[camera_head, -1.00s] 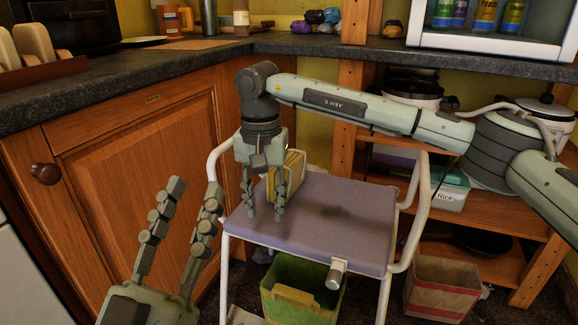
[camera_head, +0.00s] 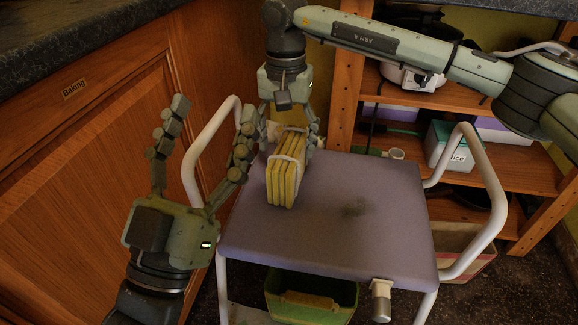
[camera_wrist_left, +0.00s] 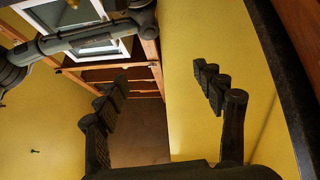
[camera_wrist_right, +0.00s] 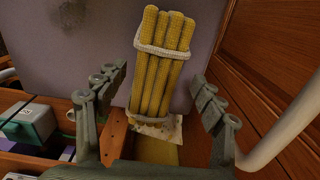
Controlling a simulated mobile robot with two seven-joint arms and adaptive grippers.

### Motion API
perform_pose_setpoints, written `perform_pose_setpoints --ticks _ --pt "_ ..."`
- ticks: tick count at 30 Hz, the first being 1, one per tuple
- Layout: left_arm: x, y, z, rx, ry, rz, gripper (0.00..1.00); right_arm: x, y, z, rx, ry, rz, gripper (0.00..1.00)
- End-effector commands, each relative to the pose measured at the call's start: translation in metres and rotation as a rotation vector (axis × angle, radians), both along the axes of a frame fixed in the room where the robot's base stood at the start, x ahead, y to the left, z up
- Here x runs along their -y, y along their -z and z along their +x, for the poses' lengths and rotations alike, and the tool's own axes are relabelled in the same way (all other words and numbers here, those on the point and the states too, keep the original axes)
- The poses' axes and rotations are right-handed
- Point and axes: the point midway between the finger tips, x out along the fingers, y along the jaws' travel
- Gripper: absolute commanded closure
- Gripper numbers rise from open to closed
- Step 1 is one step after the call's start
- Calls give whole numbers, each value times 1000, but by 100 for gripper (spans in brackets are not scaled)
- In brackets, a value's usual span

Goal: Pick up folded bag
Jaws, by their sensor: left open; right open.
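The folded bag (camera_head: 283,178) is a yellow bundle of several ribbed folds with white bands, standing on the purple seat (camera_head: 370,215) of a white-framed chair. My right gripper (camera_head: 288,140) points down at the bag's far end, open, with its fingers on either side. In the right wrist view the bag (camera_wrist_right: 160,65) lies between and beyond the open fingers (camera_wrist_right: 160,80); contact cannot be told. My left gripper (camera_head: 212,115) is open and empty, pointing up left of the seat. The left wrist view shows its open fingers (camera_wrist_left: 168,78) and no bag.
White armrests (camera_head: 480,190) rise at both sides of the seat. A green bin (camera_head: 312,298) stands below it. Wooden cabinet doors (camera_head: 90,170) are close on the left, and a shelf (camera_head: 400,90) with pots and boxes stands behind.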

Motion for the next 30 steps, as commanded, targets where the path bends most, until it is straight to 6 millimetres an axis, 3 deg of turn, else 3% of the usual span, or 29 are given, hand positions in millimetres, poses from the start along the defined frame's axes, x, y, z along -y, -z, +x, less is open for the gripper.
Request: perform_pose_setpoints --ticks 12,20,30 --pt "-5 -11 -8 90 -6 -28 31 6 52 0 -1 -1 -1 31" --pt "-7 -14 -8 110 -10 -32 31 5 57 1 1 -1 0 31" --pt "-6 -12 -7 100 -10 -30 31 5 57 1 1 0 0 71"
